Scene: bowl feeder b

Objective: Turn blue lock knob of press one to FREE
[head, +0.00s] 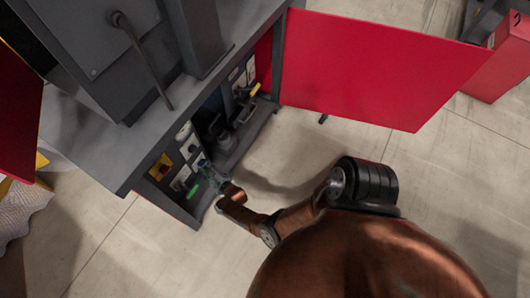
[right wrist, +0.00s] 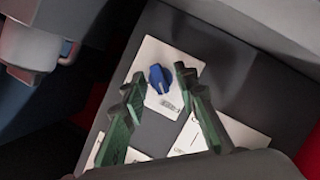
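The blue lock knob (right wrist: 160,77) sits on a white plate (right wrist: 155,55) inside the machine's open lower compartment, in the right wrist view. A small dark label (right wrist: 170,105) is on the plate below the knob; I cannot read it. My right gripper (right wrist: 158,84) is open, with its two green fingers reaching toward the knob, one at each side of it. I cannot tell whether the fingers touch it. In the head view my right gripper (head: 208,172) reaches into the compartment by the panel. My left gripper is not in view.
The grey cabinet (head: 75,140) has an open red door (head: 375,68) at the right. The floor (head: 90,225) in front is clear.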

